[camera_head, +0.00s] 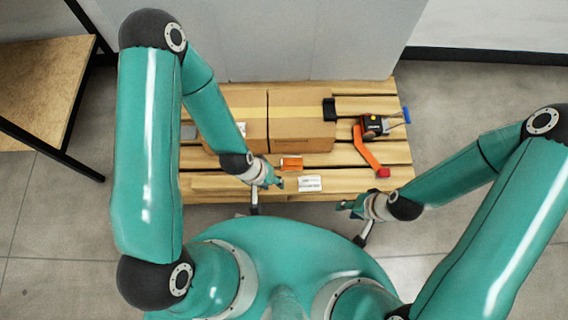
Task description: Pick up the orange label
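The orange label (291,163) is a small orange rectangle with a pale lower edge. It lies on the wooden pallet (400,172) just in front of the cardboard boxes. My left gripper (279,184) is over the pallet's front part, just left of and nearer than the label, and looks apart from it. Its fingers are small and partly hidden by its own wrist, so I cannot tell its opening. My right gripper (345,206) is off the pallet's front edge, to the right and nearer than the label. Its opening is also unclear.
Two cardboard boxes (301,132) stand behind the label. A white label (310,184) lies to its front right. A wooden table (42,82) stands at the left.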

